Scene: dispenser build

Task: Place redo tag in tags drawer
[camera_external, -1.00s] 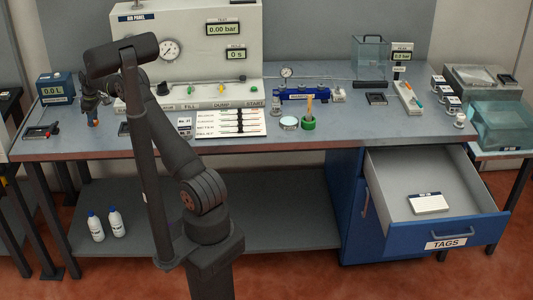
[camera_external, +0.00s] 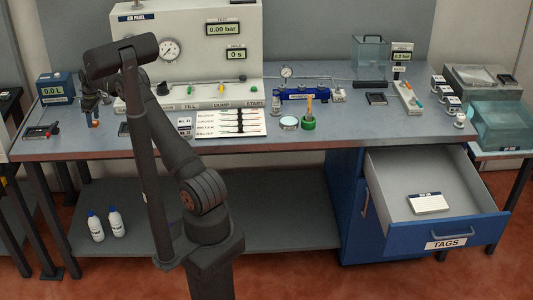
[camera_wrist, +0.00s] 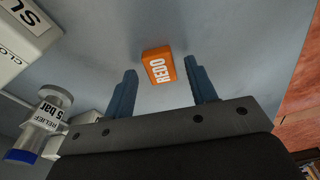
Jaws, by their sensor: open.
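The orange redo tag (camera_wrist: 157,65), with white "REDO" lettering, lies on the grey bench top. In the external view it is a small orange spot (camera_external: 96,123) at the bench's left front. My gripper (camera_external: 94,117) is over that spot. In the wrist view its two blue fingers are apart, one on each side of the tag in the picture, with visible gaps; I cannot tell how high above it they are. The tags drawer (camera_external: 393,226), blue-fronted and labelled "TAGS", is pulled open at the lower right. A white labelled block (camera_external: 428,204) lies inside it.
The large air panel (camera_external: 190,50) stands behind my arm. A relief part (camera_wrist: 47,125) is left of the fingers in the wrist view. A white card rack (camera_external: 230,124), a green cup (camera_external: 308,123) and other fixtures stand along the bench. The drawer is mostly clear inside.

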